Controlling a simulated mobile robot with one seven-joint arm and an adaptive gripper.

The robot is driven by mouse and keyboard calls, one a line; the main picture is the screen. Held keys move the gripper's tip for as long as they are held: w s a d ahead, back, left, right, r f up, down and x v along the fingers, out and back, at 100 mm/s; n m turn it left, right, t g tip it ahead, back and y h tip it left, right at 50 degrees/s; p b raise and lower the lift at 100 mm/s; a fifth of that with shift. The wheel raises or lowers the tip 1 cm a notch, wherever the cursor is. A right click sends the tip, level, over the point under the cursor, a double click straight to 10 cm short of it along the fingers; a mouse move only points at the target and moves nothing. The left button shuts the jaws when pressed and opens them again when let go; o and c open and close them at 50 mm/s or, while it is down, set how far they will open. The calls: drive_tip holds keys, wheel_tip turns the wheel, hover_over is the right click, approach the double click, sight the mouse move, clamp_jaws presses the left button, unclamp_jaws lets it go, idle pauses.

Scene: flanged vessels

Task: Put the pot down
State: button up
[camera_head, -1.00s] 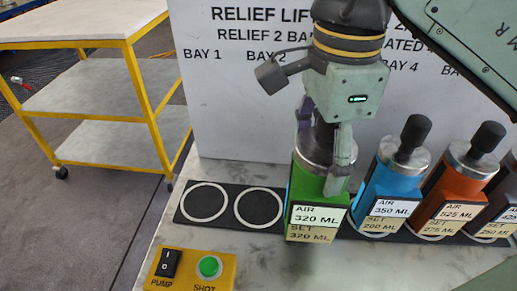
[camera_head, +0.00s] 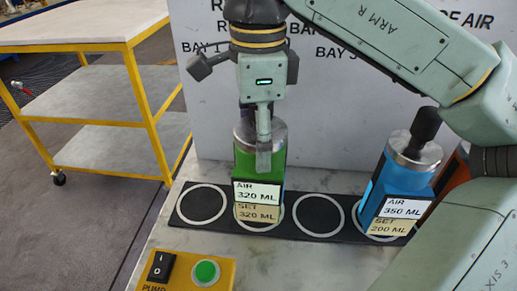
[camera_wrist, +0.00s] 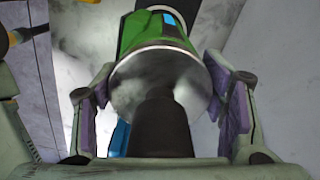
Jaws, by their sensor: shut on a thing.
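The green pot (camera_head: 262,168) has a silver top and labels reading AIR 320 ML and SET 320 ML. In the head view it is upright over the second ring from the left on the black strip (camera_head: 322,237); whether its base touches the strip cannot be told. My gripper (camera_head: 263,150) is shut on the pot from above, one finger showing down its front. In the wrist view the pot's silver top and black knob (camera_wrist: 160,125) lie between my two purple-padded fingers.
The first ring (camera_head: 202,203) and third ring (camera_head: 318,214) are empty. A blue pot (camera_head: 400,185) stands on the fourth ring. A yellow box with PUMP switch and green SHOT button (camera_head: 206,271) lies in front. A lettered white panel (camera_head: 215,110) stands behind; a yellow-framed cart (camera_head: 140,85) is left.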

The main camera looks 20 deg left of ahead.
drive_tip(key=shift+f, duration=0.25)
drive_tip(key=o, duration=2)
drive_tip(key=shift+f, duration=0.2)
drive_tip(key=shift+c, duration=0.2)
wheel_tip(320, 180, up, 12)
drive_tip(key=p, duration=0.4)
drive_tip(key=shift+r, duration=0.2)
drive_tip(key=shift+s+f, duration=0.1)
